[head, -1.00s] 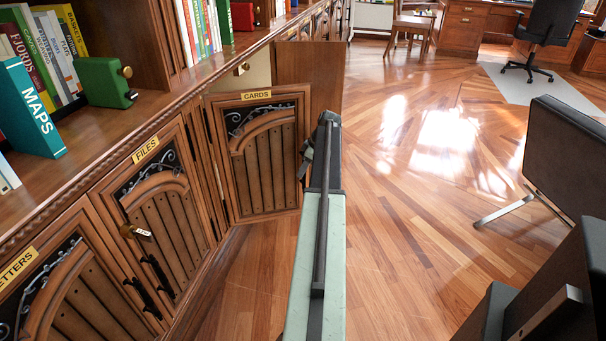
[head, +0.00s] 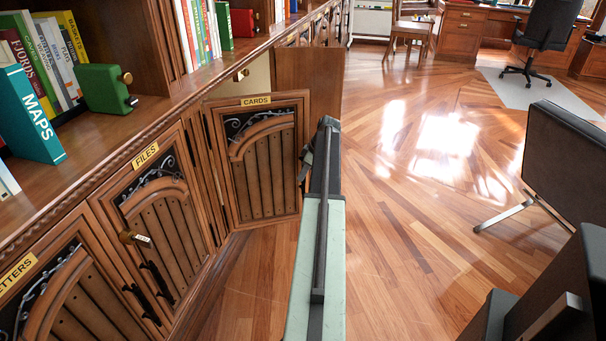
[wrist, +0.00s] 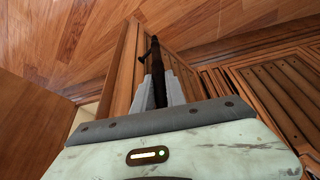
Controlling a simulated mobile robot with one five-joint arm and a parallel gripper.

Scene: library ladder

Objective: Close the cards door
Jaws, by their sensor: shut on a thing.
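The cards door (head: 265,170) is a brown panelled door with a yellow CARDS label, standing open and jutting out from the cabinet row in the head view. Its hinged side is at left and its free edge at right. My gripper (wrist: 157,88) is at that free edge, with its grey fingers shut on the door's dark handle (wrist: 154,58) in the wrist view. In the head view my arm hides most of the gripper and the handle. The door also shows behind the fingers in the wrist view (wrist: 184,72).
The files door (head: 158,215) beside it is shut, with a key tag hanging on it. Another open door panel (head: 312,85) stands behind the cards door. Bare wood floor (head: 420,240) lies to the right, with a dark chair (head: 560,160) beyond.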

